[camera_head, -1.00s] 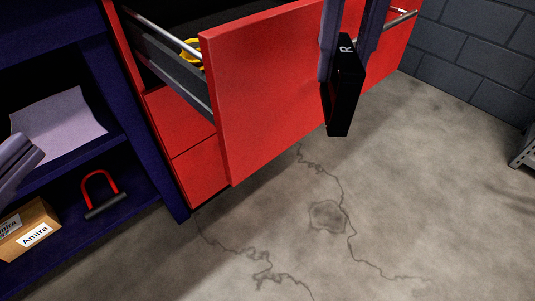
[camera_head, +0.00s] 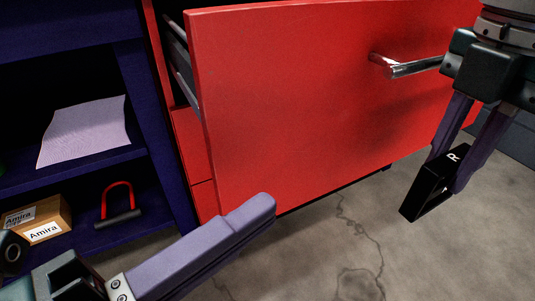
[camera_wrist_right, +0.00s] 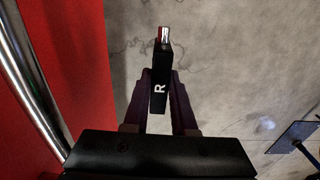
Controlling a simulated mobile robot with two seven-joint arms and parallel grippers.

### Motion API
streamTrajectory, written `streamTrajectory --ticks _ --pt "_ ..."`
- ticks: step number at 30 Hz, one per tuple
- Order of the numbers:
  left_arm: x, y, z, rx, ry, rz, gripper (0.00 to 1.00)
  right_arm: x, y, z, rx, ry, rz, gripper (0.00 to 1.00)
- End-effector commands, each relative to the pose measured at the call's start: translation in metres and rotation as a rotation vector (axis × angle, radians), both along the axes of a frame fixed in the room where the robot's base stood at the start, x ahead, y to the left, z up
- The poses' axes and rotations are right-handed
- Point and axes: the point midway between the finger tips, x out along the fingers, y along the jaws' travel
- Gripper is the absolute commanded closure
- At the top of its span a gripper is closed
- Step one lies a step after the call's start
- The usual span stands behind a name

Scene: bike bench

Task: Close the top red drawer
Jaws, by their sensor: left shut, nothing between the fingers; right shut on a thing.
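The top red drawer (camera_head: 290,100) stands open in the head view, its broad front toward me and grey side rails (camera_head: 180,75) showing at its left. Its silver handle (camera_head: 405,68) runs behind my right wrist. My right gripper (camera_head: 440,180) is shut on a black block marked R (camera_head: 425,196), in front of the drawer's right part. The block also shows in the right wrist view (camera_wrist_right: 159,80), with a shiny tip. My left gripper (camera_head: 268,203) is shut and empty, below the drawer front's lower left edge in the picture. Most of the drawer's inside is hidden.
A dark blue shelf unit (camera_head: 165,140) stands at the left, with a paper sheet (camera_head: 85,130), a cardboard box labelled Amira (camera_head: 50,212) and a red-and-black U-shaped lock (camera_head: 117,205). Lower red drawer fronts (camera_head: 190,140) show beneath. The cracked concrete floor (camera_head: 330,250) is clear.

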Motion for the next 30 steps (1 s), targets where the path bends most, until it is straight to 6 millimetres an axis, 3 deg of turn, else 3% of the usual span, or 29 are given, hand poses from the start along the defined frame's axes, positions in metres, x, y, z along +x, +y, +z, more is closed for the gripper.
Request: streamTrajectory --ticks 7,15,30 --pt "0.033 -0.04 0.001 -0.001 -0.004 0.001 1.0 0.0 0.0 0.002 0.0 -0.001 0.002 1.0" --pt "0.062 -0.024 -0.001 0.001 0.001 0.002 1.0 0.0 0.0 -0.006 0.0 -0.001 0.002 1.0" --pt "0.066 -0.022 0.0 0.0 0.001 0.002 1.0 0.0 0.0 -0.006 0.0 0.0 0.002 1.0"
